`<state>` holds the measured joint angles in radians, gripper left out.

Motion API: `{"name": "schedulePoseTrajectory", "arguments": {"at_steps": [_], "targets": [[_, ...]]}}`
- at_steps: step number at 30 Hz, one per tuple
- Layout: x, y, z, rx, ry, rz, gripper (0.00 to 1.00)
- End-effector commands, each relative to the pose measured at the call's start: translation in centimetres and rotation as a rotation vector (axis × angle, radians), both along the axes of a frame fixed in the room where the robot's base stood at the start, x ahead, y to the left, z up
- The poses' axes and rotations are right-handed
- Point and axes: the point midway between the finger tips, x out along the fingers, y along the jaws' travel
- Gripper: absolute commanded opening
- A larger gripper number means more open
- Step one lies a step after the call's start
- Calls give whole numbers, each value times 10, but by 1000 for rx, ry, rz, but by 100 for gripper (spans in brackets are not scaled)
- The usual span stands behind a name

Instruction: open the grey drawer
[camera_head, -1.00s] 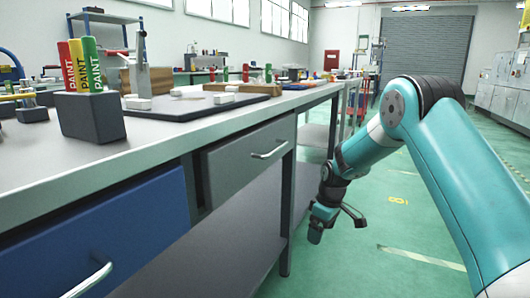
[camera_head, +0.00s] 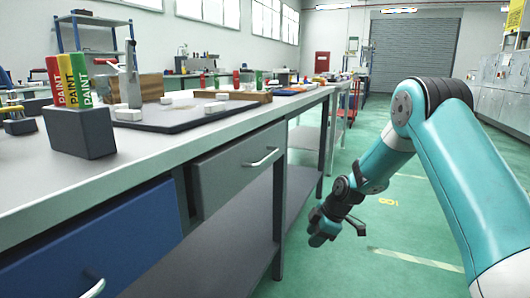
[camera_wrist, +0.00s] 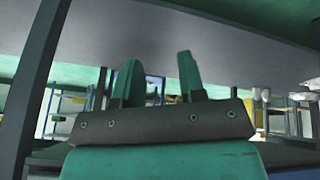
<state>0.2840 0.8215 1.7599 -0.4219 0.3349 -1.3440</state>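The grey drawer (camera_head: 237,172) is under the workbench top in the head view, right of the blue drawer. Its front looks closed or nearly so; I cannot tell exactly. Its silver bar handle (camera_head: 262,158) is bare. My gripper (camera_head: 337,229) is in the aisle, to the right of and lower than the handle, apart from it. In the wrist view, the two fingers of my gripper (camera_wrist: 159,82) stand apart with nothing between them. Neither the drawer front nor its handle can be made out in the wrist view.
The blue drawer (camera_head: 92,240) with its own handle is at lower left. A bench leg (camera_head: 279,200) stands between the grey drawer and my gripper. A dark box of paint tubes (camera_head: 80,132) sits on the workbench (camera_head: 165,150). The green floor (camera_head: 400,215) at right is open.

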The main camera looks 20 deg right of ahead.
Motion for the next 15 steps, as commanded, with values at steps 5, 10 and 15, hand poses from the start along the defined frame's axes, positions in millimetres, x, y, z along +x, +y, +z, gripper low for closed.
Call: {"name": "schedulePoseTrajectory", "arguments": {"at_steps": [5, 10, 15], "targets": [[-34, 38, 94, 49, -487, 353, 37], [-63, 56, 184, -68, -933, 465, 37], [-84, 55, 243, -243, -1173, 444, 37]]}}
